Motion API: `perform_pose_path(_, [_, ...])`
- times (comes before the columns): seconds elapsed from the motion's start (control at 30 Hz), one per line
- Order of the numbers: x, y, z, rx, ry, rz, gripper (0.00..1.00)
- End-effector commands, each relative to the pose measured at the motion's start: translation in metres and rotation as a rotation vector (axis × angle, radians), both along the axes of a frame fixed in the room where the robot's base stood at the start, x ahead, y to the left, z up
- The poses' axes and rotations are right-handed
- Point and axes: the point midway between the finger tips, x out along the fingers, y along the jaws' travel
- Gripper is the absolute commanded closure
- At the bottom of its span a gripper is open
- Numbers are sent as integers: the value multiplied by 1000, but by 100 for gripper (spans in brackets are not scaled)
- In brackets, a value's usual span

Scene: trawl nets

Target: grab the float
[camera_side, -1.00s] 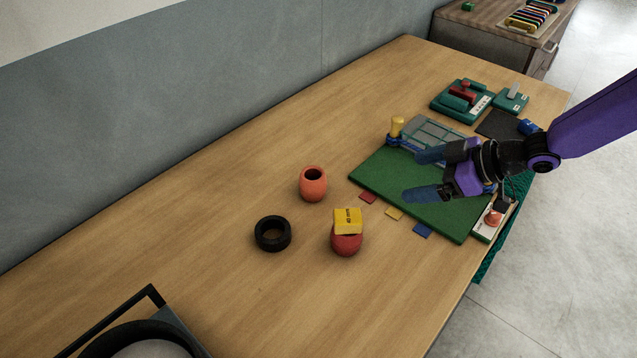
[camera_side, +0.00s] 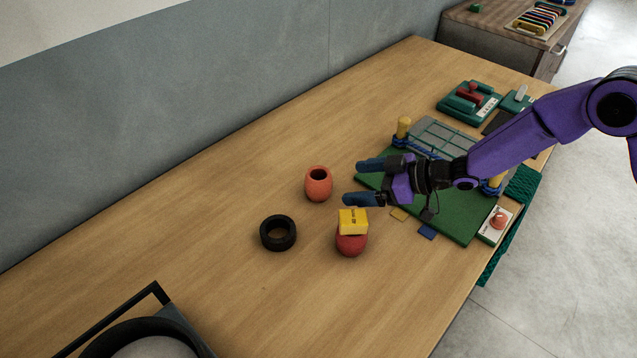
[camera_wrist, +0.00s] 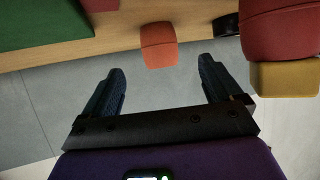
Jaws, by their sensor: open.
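Two float-like things stand on the table. An orange hollow float (camera_side: 318,186) has a dark opening in its top; it also shows in the wrist view (camera_wrist: 158,46), centred beyond my fingertips. A red rounded float (camera_side: 351,243) stands nearer the front, with a yellow labelled block (camera_side: 353,221) on top. In the wrist view the red float (camera_wrist: 280,30) and yellow block (camera_wrist: 285,78) are at the upper right. My gripper (camera_side: 357,182) is open and empty, its fingers pointing toward the orange float, apart from it. It also shows in the wrist view (camera_wrist: 161,69).
A black ring (camera_side: 265,238) lies left of the red float. Behind my gripper are a green mat (camera_side: 455,225) with a netted frame and yellow posts, and small coloured patches. A black-framed item (camera_side: 156,291) stands at the lower left. The table's left middle is clear.

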Motion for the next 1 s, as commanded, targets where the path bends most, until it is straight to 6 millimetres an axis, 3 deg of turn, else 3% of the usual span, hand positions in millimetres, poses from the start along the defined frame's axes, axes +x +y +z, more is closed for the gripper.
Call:
perform_pose_path(0.2, [9,23,-12,-1,0,0,8])
perform_pose_path(0.47, [14,32,-16,0,0,-1,8])
perform_pose_path(1.0, [32,74,-29,0,0,-1,8])
